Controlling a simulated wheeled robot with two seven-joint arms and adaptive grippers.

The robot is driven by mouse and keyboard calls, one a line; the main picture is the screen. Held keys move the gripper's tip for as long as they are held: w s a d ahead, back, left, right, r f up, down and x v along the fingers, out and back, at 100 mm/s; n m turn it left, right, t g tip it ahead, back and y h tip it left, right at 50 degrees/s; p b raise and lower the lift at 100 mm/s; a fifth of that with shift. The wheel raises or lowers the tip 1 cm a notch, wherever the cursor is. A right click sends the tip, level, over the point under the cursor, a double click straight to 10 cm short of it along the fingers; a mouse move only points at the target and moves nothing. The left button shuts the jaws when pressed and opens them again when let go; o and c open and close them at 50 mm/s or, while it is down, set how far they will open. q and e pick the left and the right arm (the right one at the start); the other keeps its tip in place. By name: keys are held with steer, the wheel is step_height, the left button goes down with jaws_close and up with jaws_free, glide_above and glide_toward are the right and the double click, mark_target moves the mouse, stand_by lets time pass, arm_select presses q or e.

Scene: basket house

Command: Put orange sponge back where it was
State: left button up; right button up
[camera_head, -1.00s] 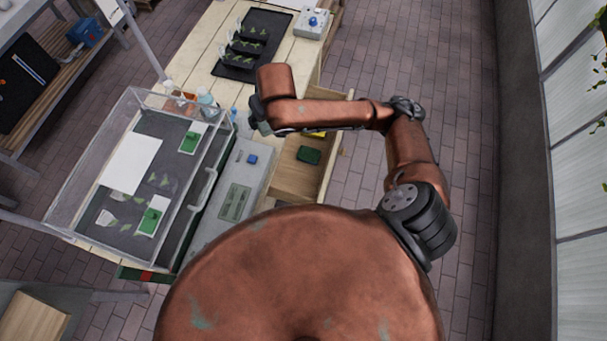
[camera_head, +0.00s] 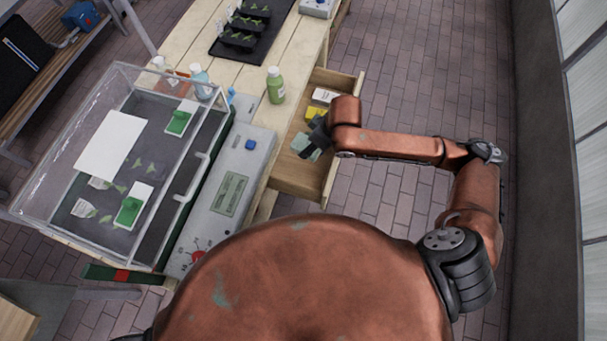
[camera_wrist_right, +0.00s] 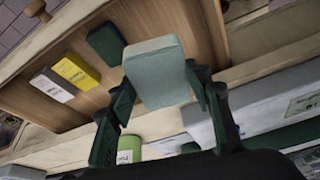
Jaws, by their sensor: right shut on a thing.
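My right gripper (camera_head: 316,140) is over the open wooden drawer (camera_head: 290,184). In the right wrist view the gripper (camera_wrist_right: 162,88) is shut on a pale green sponge-like block (camera_wrist_right: 158,62), one finger at each side. The block also shows in the head view (camera_head: 311,153), over the drawer. A dark green block (camera_wrist_right: 106,43) lies in the drawer beside the held one. A yellow box (camera_wrist_right: 77,70) and a white box (camera_wrist_right: 52,85) also lie there. I see no orange sponge. My left gripper is not in view.
A green bottle (camera_head: 275,86) stands on the table beside the drawer. A clear-lidded case (camera_head: 62,165) and a grey device (camera_head: 215,205) stand to the left. A black tray (camera_head: 251,38) lies at the back. The floor right of the drawer is clear.

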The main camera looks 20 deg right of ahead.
steer(key=f+n+b, duration=0.1)
steer(key=f, duration=0.3)
steer(key=f+b, duration=0.1)
steer(key=f, duration=0.3)
steer(key=s+a+f+n+b, duration=0.1)
steer(key=f+b, duration=0.1)
steer(key=f, duration=0.2)
steer(key=shift+f+n+g+y, duration=0.2)
steer(key=shift+n+g+y, duration=0.1)
steer(key=shift+y, duration=0.1)
step_height(320, 180, down, 5)
steer(key=shift+b, duration=0.95)
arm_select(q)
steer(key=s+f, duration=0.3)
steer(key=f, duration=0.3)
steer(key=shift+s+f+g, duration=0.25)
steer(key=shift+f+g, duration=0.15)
arm_select(e)
steer(key=shift+r, duration=0.15)
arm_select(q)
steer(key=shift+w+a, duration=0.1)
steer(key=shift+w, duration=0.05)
arm_select(e)
steer(key=o, duration=1.1)
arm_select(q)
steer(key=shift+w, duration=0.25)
